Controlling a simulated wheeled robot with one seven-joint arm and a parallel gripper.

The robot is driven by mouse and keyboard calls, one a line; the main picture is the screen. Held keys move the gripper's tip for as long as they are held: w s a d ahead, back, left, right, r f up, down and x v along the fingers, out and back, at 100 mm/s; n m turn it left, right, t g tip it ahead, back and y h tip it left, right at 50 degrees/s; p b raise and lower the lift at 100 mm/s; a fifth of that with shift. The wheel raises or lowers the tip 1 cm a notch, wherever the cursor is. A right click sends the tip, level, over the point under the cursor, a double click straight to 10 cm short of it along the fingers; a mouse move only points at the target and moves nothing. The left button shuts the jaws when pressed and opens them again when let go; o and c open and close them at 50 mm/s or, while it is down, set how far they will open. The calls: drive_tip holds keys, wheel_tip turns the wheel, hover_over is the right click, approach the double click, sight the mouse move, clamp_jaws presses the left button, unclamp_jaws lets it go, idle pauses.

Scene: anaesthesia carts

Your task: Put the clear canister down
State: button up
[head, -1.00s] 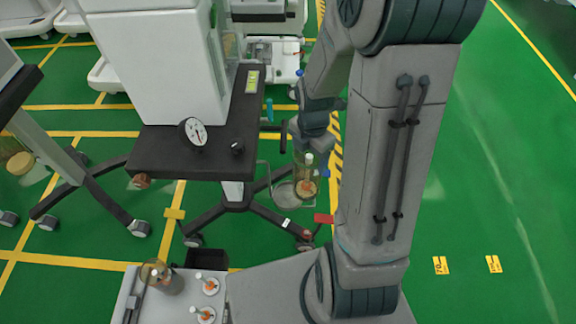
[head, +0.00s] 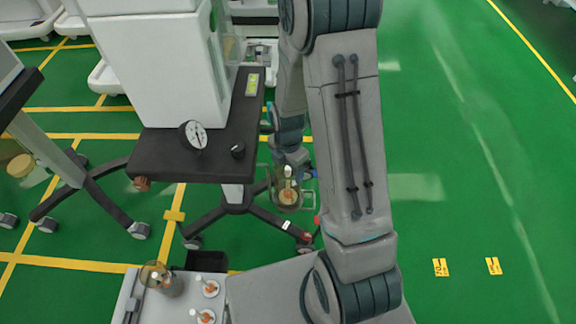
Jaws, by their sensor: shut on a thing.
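The clear canister (head: 287,196), with an orange-brown bottom and a white stem inside, hangs upright below my gripper (head: 291,168). My gripper is shut on it; the fingers are small and partly hidden behind my arm. The canister is just right of the cart's dark shelf (head: 185,168), in front of its wheeled base. A thin wire holder (head: 258,203) attached to the cart shows beside and partly behind the canister. I cannot tell whether the canister is inside the holder or touching it.
A white tray (head: 123,298) at the bottom left carries another clear canister (head: 160,278) and small white pieces with orange centres (head: 209,288). A white machine and a round gauge (head: 193,134) stand on the shelf. The green floor at right is clear.

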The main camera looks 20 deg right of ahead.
drive_tip(key=o, duration=1.1)
drive_tip(key=shift+f, duration=0.2)
drive_tip(key=o, duration=0.4)
drive_tip(key=shift+r, duration=0.2)
wheel_tip(320, 180, up, 11)
drive_tip(key=s+r+m+t, duration=0.2)
drive_tip(key=s+r+m, duration=1.2)
drive_tip(key=m, duration=0.9)
drive_tip(key=shift+r+m+t, duration=0.3)
drive_tip(key=shift+r+t, duration=0.1)
